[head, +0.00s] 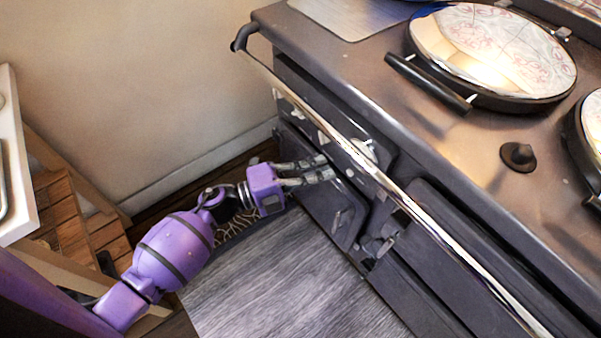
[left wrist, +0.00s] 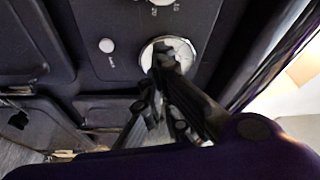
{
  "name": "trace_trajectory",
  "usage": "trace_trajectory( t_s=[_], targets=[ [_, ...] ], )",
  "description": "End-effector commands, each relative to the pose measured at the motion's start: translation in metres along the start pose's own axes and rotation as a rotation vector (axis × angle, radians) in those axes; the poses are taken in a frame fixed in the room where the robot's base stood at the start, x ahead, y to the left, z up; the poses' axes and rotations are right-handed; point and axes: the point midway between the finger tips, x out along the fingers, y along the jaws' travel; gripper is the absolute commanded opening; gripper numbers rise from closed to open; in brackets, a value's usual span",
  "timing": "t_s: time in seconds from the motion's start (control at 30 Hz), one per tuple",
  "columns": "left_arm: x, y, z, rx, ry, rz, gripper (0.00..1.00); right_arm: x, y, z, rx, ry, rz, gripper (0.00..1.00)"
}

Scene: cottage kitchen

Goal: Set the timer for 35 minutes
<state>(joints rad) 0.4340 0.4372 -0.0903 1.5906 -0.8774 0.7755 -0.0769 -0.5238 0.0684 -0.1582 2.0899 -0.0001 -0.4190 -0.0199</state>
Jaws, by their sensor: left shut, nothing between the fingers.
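My left gripper (head: 326,167) reaches in from the left to the dark front of the range cooker (head: 310,72), below its chrome rail. In the left wrist view its fingertips (left wrist: 163,62) are together, with nothing between them. They are in front of a round white dial with a metallic rim (left wrist: 185,48) and hide part of it. I cannot tell whether they touch it, nor read its setting. A second dial (left wrist: 160,2) with small numbers is cut off at the top edge. A small white round button (left wrist: 106,45) with a label is to the left. My right gripper is out of view.
The chrome rail (head: 400,205) runs along the cooker front, close above my left gripper. Dark oven doors (head: 325,205) with latches are below. Round hotplate lids (head: 490,50) are on top. A wooden unit (head: 75,215) stands at left; grey floor (head: 285,280) is clear.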

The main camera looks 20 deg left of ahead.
Motion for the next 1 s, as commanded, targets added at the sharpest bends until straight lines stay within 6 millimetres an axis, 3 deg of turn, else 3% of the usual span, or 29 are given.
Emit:
trace_trajectory(
  t_s=[0.1, 0.17, 0.4, 0.87, 1.0],
  targets=[
    [0.027, -0.001, 0.000, 0.001, 0.001, -0.002, 0.00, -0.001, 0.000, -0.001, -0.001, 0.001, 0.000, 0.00],
    [0.035, -0.001, 0.002, 0.000, -0.001, -0.001, 0.00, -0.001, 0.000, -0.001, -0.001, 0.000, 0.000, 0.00],
    [0.020, 0.001, 0.033, 0.001, -0.003, 0.002, 0.00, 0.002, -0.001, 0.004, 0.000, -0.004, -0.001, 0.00],
    [0.018, 0.001, 0.039, 0.008, -0.001, 0.004, 0.00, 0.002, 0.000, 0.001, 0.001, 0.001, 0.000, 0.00],
    [0.014, 0.005, 0.049, 0.105, -0.002, 0.040, 0.00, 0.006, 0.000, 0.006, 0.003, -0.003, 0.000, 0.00]
  ],
)
